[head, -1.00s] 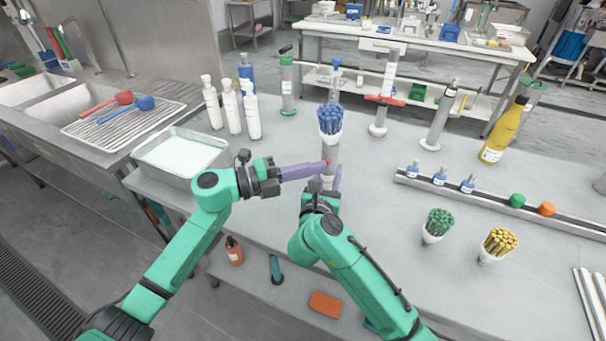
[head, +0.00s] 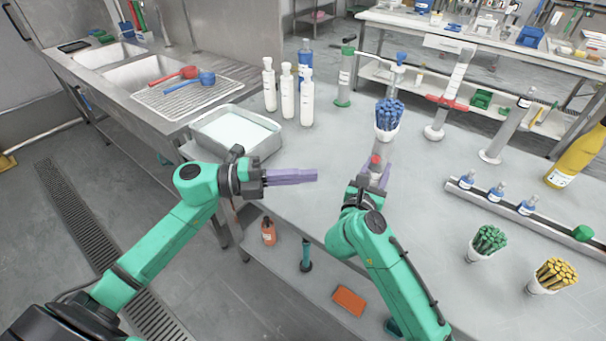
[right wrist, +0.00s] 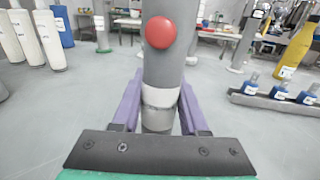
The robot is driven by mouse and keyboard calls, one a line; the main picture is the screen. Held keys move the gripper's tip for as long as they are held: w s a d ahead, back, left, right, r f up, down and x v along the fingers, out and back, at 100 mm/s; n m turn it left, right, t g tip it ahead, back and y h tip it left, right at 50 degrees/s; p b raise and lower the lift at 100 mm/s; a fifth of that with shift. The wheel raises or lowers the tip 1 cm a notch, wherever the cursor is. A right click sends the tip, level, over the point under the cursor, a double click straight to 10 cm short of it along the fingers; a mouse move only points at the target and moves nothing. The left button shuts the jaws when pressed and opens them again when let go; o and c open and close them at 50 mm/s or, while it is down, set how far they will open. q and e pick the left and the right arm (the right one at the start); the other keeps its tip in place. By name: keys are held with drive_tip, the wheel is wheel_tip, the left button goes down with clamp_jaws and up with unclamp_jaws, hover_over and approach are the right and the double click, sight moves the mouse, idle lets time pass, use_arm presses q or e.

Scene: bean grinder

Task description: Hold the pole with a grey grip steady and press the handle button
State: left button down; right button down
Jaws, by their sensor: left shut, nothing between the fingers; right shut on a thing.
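The grey pole (right wrist: 161,75) stands upright on the table with a white band low on it. A round red button (right wrist: 160,32) sits on its side facing me and also shows in the head view (head: 375,161). A white cup of blue sticks (head: 388,120) shows at the pole's upper end in the head view. My right gripper (head: 372,178) is shut on the pole below the button, one purple finger on each side. My left gripper (head: 314,175) is shut and empty, its purple fingers pointing right toward the pole, with a clear gap to the button.
A metal tray (head: 270,152) and white bottles (head: 288,90) stand behind my left gripper. Cups of green sticks (head: 482,256) and yellow sticks (head: 540,289) stand at the right, near a rail (head: 455,190) with small blue bottles. The table between is clear.

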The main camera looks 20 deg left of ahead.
drive_tip(key=shift+f, duration=0.15)
drive_tip(key=shift+c, duration=2.4)
unclamp_jaws()
drive_tip(key=shift+o, duration=0.6)
drive_tip(key=shift+w+d, duration=0.1)
drive_tip(key=shift+w, duration=0.05)
